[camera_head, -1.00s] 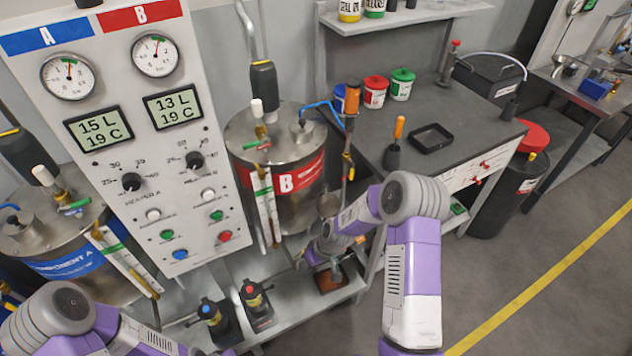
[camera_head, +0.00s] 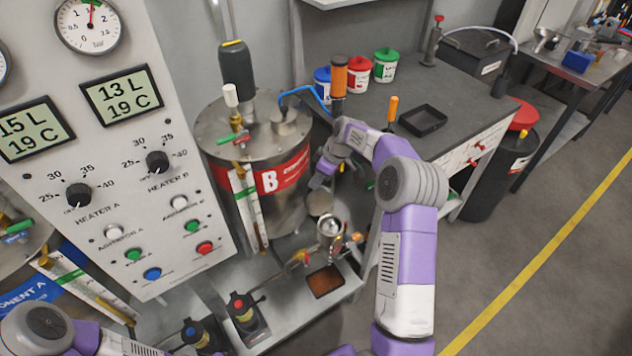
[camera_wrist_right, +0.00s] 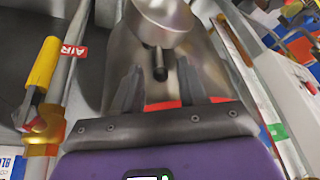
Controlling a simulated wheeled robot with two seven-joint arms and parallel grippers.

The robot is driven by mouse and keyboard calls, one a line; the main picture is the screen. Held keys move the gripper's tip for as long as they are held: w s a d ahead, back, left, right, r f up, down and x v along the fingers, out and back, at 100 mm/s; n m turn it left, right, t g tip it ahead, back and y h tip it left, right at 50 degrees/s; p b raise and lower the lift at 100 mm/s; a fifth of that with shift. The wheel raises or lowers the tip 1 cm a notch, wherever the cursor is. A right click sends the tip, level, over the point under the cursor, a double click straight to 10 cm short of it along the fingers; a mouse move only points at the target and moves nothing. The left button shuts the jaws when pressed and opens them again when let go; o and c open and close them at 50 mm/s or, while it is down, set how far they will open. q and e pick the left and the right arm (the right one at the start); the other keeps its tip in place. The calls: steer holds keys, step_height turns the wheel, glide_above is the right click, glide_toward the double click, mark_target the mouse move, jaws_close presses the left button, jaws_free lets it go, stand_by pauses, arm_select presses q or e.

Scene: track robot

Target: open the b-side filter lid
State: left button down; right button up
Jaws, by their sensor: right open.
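The B-side filter (camera_head: 330,232) is a small metal cup low in front of the B tank (camera_head: 265,165), with pipework and small valve handles. Its round mouth shows from above. A round metal disc (camera_head: 318,203) stands just above and behind the cup; it looks like the filter lid, but I cannot tell its hinge. My right gripper (camera_head: 318,182) is just above the disc, beside the tank. In the right wrist view its fingers (camera_wrist_right: 158,92) are apart, with a dark pin (camera_wrist_right: 160,66) in line between them. I cannot tell whether they touch anything. My left gripper is out of view.
The control panel (camera_head: 150,230) stands on the left. The grey bench (camera_head: 460,120) with a black tray (camera_head: 422,120) and an orange-handled tool (camera_head: 392,108) is behind my right arm. A brown-filled tray (camera_head: 325,281) sits below the filter. The floor on the right is clear.

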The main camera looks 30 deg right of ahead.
steer(key=shift+x, duration=0.85)
jaws_close()
